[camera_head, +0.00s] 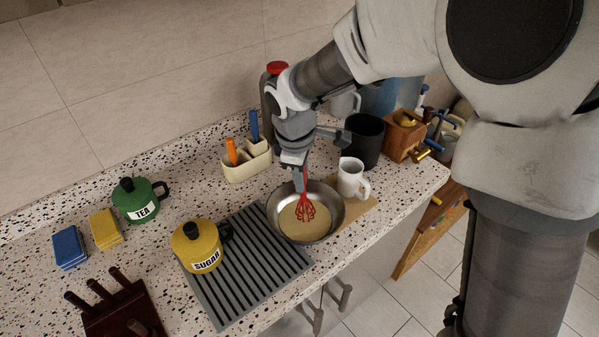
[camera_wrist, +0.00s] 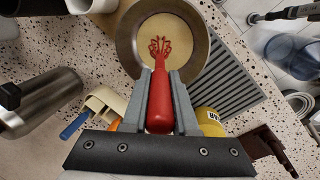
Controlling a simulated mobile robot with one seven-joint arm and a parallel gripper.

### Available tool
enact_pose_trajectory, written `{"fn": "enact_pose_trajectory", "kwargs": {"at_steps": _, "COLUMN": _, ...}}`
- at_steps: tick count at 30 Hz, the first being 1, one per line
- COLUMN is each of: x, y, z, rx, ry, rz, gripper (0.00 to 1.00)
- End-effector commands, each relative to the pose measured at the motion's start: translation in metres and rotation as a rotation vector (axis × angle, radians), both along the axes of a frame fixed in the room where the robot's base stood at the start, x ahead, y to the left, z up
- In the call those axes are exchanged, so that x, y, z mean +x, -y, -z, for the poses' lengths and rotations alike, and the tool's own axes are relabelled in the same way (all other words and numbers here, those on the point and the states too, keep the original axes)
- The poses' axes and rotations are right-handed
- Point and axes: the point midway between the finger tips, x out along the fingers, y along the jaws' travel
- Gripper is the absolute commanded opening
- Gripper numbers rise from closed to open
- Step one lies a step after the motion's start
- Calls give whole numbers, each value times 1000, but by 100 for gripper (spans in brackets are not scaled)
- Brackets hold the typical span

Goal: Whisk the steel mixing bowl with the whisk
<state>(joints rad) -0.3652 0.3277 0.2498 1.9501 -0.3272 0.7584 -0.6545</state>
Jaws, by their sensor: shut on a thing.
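The steel mixing bowl (camera_head: 328,203) stands on the counter with pale tan batter (camera_head: 293,222) in it. It also shows at the top of the wrist view (camera_wrist: 199,57). The red whisk (camera_head: 306,208) points down into the bowl, its wire head over or in the batter; I cannot tell how deep. My gripper (camera_head: 297,170) is above the bowl and shut on the red whisk handle (camera_wrist: 159,103), which sits between the two grey fingers in the wrist view.
A white mug (camera_head: 352,178) stands close to the bowl's right, with a black canister (camera_head: 364,140) behind it. A ribbed grey mat (camera_head: 250,270) and yellow sugar pot (camera_head: 199,245) are to the left. A cream utensil holder (camera_head: 246,163) stands behind left. The counter's front edge is near.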

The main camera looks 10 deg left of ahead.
Motion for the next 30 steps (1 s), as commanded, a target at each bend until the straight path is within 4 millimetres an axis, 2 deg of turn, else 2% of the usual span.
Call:
{"fn": "enact_pose_trajectory", "kwargs": {"at_steps": 11, "x": -1, "y": 0, "z": -3, "rx": 0, "ry": 0, "rz": -1, "gripper": 0}}
{"fn": "enact_pose_trajectory", "kwargs": {"at_steps": 30, "x": -12, "y": -2, "z": -58, "rx": 0, "ry": 0, "rz": -1, "gripper": 0}}
